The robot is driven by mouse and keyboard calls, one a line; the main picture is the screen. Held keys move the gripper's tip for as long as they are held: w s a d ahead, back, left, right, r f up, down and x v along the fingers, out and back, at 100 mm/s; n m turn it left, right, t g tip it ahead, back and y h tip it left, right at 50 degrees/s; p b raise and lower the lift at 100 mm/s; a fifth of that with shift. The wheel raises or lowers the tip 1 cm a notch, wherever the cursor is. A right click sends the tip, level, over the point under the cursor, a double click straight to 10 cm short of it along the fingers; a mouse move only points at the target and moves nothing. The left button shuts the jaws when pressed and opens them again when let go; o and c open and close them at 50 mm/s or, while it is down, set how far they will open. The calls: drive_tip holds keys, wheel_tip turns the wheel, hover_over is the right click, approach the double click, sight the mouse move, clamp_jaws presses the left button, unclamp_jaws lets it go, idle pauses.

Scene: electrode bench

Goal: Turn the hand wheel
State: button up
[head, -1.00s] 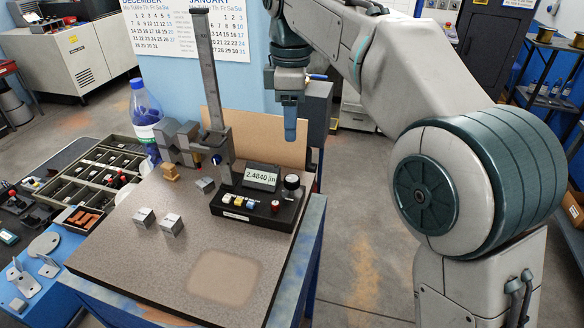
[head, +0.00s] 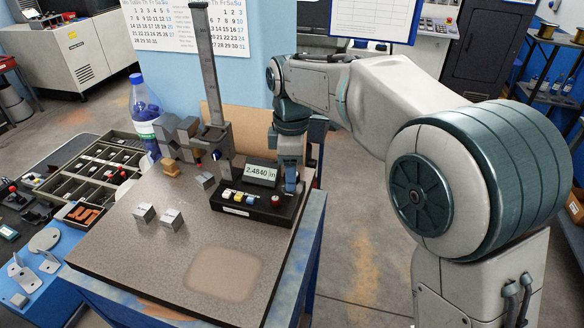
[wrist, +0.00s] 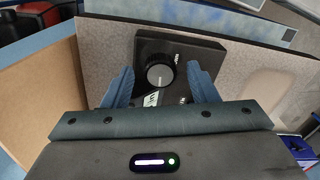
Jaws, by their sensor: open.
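The hand wheel (wrist: 160,73) is a black ribbed knob with a silver-grey top on the black base of the height gauge, seen in the wrist view. My gripper (wrist: 163,82) is open, with one blue finger on each side of the wheel; whether the fingers touch it I cannot tell. In the head view my gripper (head: 291,186) is down at the right end of the gauge base (head: 238,210) and hides the wheel. The gauge's display (head: 261,172) reads 2.4840 in.
The gauge's column (head: 209,60) stands upright behind the base. Two small metal blocks (head: 171,220) sit on the stone plate (head: 140,262) to the left. A blue bottle (head: 146,115) and a parts tray (head: 75,185) are further left. The plate's front is clear.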

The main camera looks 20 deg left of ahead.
drive_tip(key=c, duration=1)
drive_tip(key=shift+o, duration=0.2)
drive_tip(key=shift+m, duration=0.4)
